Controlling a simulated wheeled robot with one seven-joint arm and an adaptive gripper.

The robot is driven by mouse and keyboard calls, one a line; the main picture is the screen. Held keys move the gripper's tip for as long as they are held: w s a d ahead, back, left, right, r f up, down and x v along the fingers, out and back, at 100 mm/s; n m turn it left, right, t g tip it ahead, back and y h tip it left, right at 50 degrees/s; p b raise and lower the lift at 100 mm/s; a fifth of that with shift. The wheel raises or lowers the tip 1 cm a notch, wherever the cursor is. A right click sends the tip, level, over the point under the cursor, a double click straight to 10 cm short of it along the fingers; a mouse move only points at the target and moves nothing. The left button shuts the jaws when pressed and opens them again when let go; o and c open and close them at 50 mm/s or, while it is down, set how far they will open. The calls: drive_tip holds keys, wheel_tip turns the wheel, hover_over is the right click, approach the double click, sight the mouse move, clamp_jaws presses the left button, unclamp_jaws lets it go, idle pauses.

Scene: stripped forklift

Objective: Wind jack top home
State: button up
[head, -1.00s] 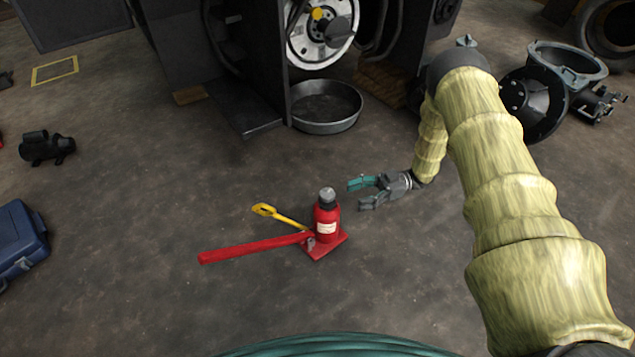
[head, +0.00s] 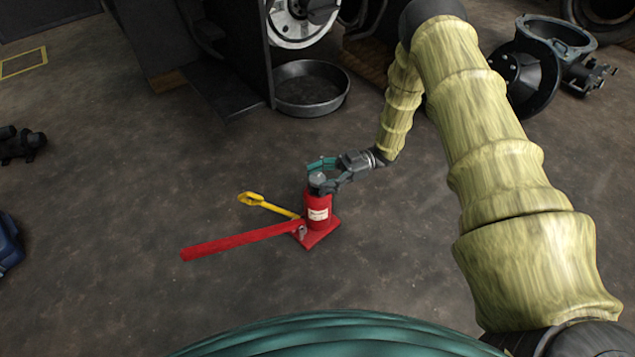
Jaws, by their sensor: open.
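A red bottle jack (head: 318,213) stands upright on the floor, with a red base plate and a white label. Its grey top (head: 317,179) shows between the fingers of my gripper (head: 321,175). The gripper reaches in from the right, one teal finger behind the top and the other finger on the near side. The fingers are open around the top; I cannot tell whether either touches it. A long red handle (head: 235,242) extends left from the jack's base. A yellow-handled tool (head: 265,205) lies behind it, its end near the jack.
A round metal pan (head: 311,92) sits behind, beside the dark forklift body (head: 180,40). Black machine parts (head: 530,70) lie at the back right. A dark blue case (head: 8,245) is at the left edge.

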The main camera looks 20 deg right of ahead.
drive_tip(key=shift+s+a, duration=0.15)
drive_tip(key=shift+a, duration=0.35)
drive_tip(key=c, duration=1)
drive_tip(key=shift+c, duration=0.2)
drive_tip(key=shift+r+m+t+p, duration=0.2)
drive_tip(key=shift+m+t+p, duration=0.2)
drive_tip(key=shift+t+p, duration=0.3)
